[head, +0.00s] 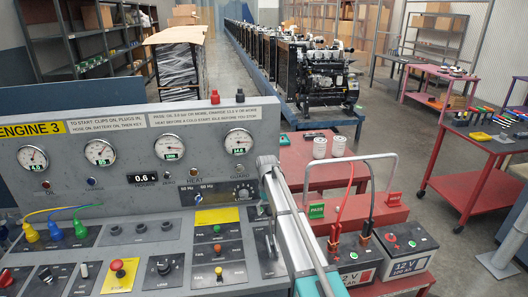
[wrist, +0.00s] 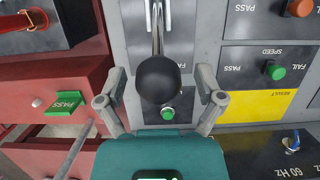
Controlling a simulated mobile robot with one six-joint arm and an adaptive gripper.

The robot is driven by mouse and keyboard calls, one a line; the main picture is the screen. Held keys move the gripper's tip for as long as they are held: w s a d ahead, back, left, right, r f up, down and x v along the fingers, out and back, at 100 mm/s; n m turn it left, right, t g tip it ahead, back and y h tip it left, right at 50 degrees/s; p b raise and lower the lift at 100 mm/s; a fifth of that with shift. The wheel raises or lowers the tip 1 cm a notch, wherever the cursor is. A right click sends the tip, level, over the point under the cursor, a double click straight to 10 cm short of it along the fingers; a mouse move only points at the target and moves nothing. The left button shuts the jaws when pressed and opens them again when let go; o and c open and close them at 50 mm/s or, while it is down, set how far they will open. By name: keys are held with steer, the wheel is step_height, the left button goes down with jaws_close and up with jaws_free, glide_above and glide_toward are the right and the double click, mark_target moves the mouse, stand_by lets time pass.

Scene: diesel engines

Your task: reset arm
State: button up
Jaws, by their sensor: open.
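My gripper (wrist: 160,76) is open in the wrist view, its two grey fingers spread wide from the teal body. A lever's black ball knob (wrist: 158,80) shows between the fingers, with clear gaps at both sides. Its metal rod (wrist: 156,28) runs to the top edge of the picture. Whether the knob lies level with the fingertips or beyond them I cannot tell. In the head view my arm crosses in front of the right end of the console (head: 200,150), and my fingers cannot be made out there.
A green PASS block (wrist: 65,103) sits on the red stand beside the console; it also shows in the head view (head: 316,211). A red cart (head: 480,165) stands farther right.

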steer(key=shift+s+d+f, duration=0.1)
steer(key=shift+s+f, duration=0.05)
steer(key=shift+s, duration=0.35)
steer(key=s+d+t, duration=0.1)
steer(key=s+d, duration=0.3)
steer(key=s, duration=0.5)
steer(key=s+d+m+t, duration=0.1)
steer(key=s+d, duration=0.4)
steer(key=s, duration=0.4)
steer(key=s+d+t, duration=0.1)
steer(key=s+d, duration=0.3)
steer(key=s, duration=0.5)
steer(key=shift+d+f+m, duration=0.35)
steer(key=shift+f+m, duration=0.05)
steer(key=shift+a, duration=0.15)
stand_by(0.5)
